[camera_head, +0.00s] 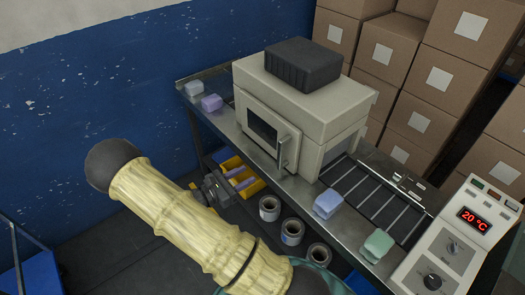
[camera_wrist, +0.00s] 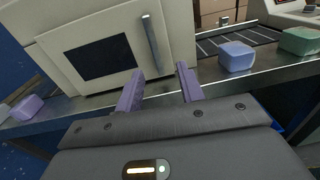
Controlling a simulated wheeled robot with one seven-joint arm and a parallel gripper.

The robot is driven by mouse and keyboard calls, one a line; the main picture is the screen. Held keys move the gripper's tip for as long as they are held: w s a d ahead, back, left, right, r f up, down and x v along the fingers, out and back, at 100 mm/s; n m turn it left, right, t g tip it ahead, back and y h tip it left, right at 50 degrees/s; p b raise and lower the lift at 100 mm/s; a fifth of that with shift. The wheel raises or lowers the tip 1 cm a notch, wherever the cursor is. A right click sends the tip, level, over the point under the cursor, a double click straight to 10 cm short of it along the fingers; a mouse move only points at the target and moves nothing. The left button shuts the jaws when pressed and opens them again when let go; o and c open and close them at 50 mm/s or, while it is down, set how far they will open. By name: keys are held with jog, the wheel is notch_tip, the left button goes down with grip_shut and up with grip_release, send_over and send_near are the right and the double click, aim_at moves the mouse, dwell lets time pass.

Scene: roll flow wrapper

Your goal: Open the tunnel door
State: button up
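The beige tunnel (camera_head: 325,105) stands on the metal conveyor table; it also shows in the wrist view (camera_wrist: 185,25). Its door (camera_head: 257,107) has a dark window and looks shut; in the wrist view the door (camera_wrist: 75,35) fills the upper left. The upright silver handle (camera_head: 283,151) is on the door's right side, and shows in the wrist view (camera_wrist: 151,44) above the gap between my fingers. My gripper (camera_head: 240,177) has purple fingers and is open and empty, in front of the table. It also shows in the wrist view (camera_wrist: 160,82), pointing towards the door, apart from the handle.
Wrapped blocks lie on the table: a blue one (camera_head: 328,204) and a green one (camera_head: 376,246) at right, others at far left. A control box (camera_head: 455,245) reads 20 °C. A black crate (camera_head: 302,64) sits on the tunnel. Rolls and a yellow bin are below.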

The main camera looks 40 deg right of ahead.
aim_at(279, 153)
jog(key=shift+w+a+f+n+t, duration=0.1)
jog(key=shift+w+a+n+t, duration=0.2)
jog(key=shift+w+n+t, duration=0.15)
jog(key=shift+d, duration=0.1)
jog(key=d+p, duration=0.1)
jog(key=d, duration=0.4)
jog(key=w+d+p, duration=0.1)
jog(key=d, duration=0.5)
jog(key=d+p, duration=0.2)
jog(key=d, duration=0.4)
jog(key=shift+w, duration=0.15)
grip_shut()
